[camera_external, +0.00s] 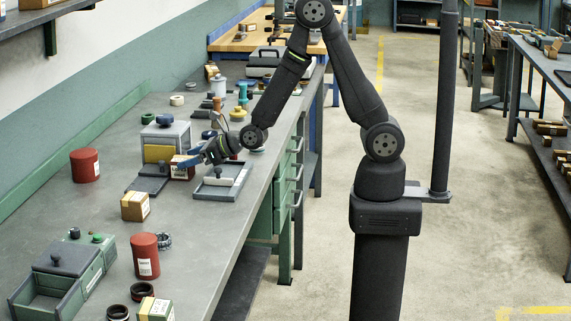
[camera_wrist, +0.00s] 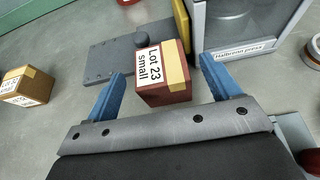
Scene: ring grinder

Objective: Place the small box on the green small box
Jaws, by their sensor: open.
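A small reddish-brown box (camera_wrist: 165,77) with a tan strip and a "Lot 23 small" label lies ahead of my gripper in the wrist view. It also shows in the external view (camera_external: 181,171), partly hidden by the gripper. My gripper (camera_external: 190,160) is open; its blue fingers (camera_wrist: 160,82) stand on either side of the box, with gaps visible, and I cannot tell any contact. A small box with green sides and a tan, labelled top (camera_external: 155,309) stands at the bench's near edge, cut off by the frame.
A tan box (camera_external: 135,207) stands nearer on the bench and shows at left in the wrist view (camera_wrist: 27,86). A grey plate with a knob (camera_wrist: 115,60) and a grey press (camera_wrist: 245,35) adjoin the reddish box.

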